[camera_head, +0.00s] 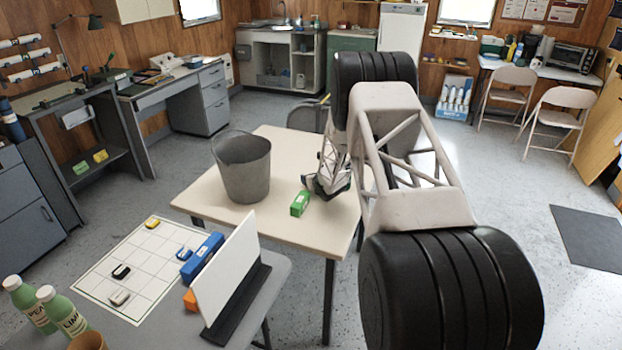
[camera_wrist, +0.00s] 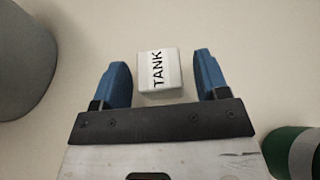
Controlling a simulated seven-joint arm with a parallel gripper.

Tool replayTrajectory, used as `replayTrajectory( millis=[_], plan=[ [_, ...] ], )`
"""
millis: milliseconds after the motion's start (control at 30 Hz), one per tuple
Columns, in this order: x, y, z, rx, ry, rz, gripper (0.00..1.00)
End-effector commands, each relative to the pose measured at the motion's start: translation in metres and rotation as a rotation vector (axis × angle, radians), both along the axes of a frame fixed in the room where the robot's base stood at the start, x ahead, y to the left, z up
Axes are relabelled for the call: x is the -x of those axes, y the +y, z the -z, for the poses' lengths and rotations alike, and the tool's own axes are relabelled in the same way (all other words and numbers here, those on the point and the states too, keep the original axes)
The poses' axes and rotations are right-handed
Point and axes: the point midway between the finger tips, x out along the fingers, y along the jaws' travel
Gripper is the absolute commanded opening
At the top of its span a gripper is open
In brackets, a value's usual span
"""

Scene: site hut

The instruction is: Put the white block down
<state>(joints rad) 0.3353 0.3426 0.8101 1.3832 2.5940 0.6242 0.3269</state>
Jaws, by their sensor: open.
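The white block (camera_wrist: 158,71), marked TANK, shows in the wrist view on the cream tabletop. It lies between the two blue fingertips of my gripper (camera_wrist: 160,78), with a clear gap on each side. My gripper is open and touches the block with neither finger. In the head view my gripper (camera_head: 326,186) is low over the right part of the cream table (camera_head: 268,228). The white block cannot be made out there; my arm hides that spot.
A grey bucket (camera_head: 245,172) stands on the table to the left; its side also shows in the wrist view (camera_wrist: 22,60). A white upright panel (camera_head: 226,268) stands on the nearer grey table.

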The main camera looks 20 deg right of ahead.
Motion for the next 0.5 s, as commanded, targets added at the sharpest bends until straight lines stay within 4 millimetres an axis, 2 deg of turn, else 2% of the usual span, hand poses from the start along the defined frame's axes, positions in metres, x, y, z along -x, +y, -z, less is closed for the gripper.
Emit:
replayTrajectory(
  millis=[500],
  plan=[
    [0.048,0.0,-0.021,0.0,0.0,0.0,0.68]
  ],
)
